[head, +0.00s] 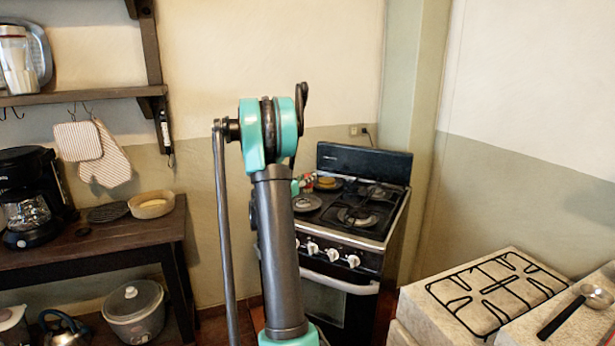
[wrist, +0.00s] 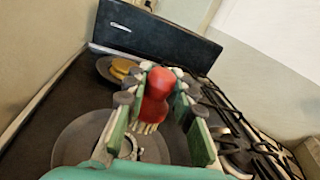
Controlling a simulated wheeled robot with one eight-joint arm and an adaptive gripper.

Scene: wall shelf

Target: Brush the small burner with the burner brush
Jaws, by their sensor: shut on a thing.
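The burner brush has a red knobbed handle (wrist: 157,92) and pale bristles pointing down. In the wrist view my gripper (wrist: 160,84) is shut on the red handle, with green and grey fingers on both sides. The brush is over the front left part of the stove, beside or above an uncovered burner on a grey round plate (wrist: 82,140). Whether the bristles touch it I cannot tell. In the head view the brush (head: 308,178) and my gripper (head: 295,187) are small and partly hidden behind my arm. The front left burner plate (head: 306,203) shows there too.
A yellow round thing (wrist: 122,67) lies on the back left burner. A black grate (head: 358,216) covers the stove's right side. The raised back panel (head: 363,162) stands behind. A loose grate (head: 497,290) and a spoon (head: 575,310) lie on the right counter.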

